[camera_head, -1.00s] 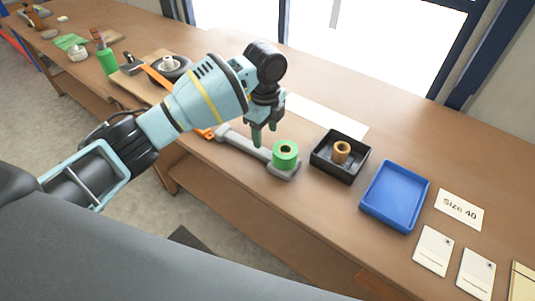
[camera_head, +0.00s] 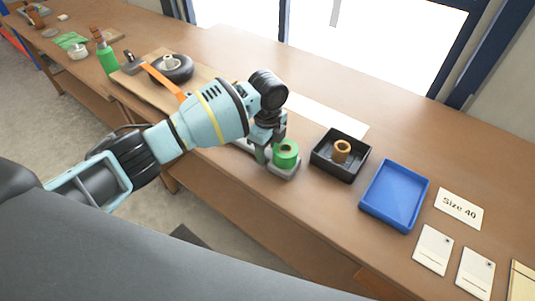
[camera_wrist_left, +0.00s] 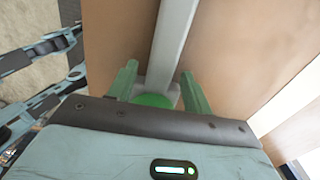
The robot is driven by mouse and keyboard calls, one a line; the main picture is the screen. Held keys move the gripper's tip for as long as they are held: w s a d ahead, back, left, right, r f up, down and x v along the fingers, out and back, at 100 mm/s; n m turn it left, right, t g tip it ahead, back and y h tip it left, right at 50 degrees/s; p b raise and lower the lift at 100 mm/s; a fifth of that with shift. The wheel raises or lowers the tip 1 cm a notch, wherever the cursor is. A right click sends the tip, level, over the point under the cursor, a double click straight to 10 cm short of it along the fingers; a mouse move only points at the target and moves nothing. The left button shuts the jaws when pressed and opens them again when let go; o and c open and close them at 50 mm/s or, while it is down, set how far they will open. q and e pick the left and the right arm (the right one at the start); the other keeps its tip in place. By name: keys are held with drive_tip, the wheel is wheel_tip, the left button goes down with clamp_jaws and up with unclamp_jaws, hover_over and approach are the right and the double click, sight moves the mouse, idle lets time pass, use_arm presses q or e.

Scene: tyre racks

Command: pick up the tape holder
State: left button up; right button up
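The tape holder is a long grey tool with a green roll (camera_head: 286,152) at its near right end. Its grey base (camera_head: 285,171) rests on the bench, and my arm covers most of its handle. My left gripper (camera_head: 268,153) is low, just left of the green roll. In the left wrist view the two fingers (camera_wrist_left: 158,80) stand apart, one on each side of the holder. There the grey handle (camera_wrist_left: 175,40) runs away between them and the green roll (camera_wrist_left: 152,100) shows close to the palm. I cannot tell whether a finger touches the holder. My right gripper is not in view.
A black box (camera_head: 325,164) with a tan ring (camera_head: 341,151) stands right of the holder, then a blue tray (camera_head: 395,195). A white sheet (camera_head: 325,117) lies behind. A wheel (camera_head: 172,68) and a green bottle (camera_head: 107,59) are at the left. The bench's front edge is close.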

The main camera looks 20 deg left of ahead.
sight(267, 152)
use_arm(q)
clamp_jaws()
drive_tip(key=shift+r, duration=0.15)
wheel_tip(267, 152, up, 10)
idle(0.5)
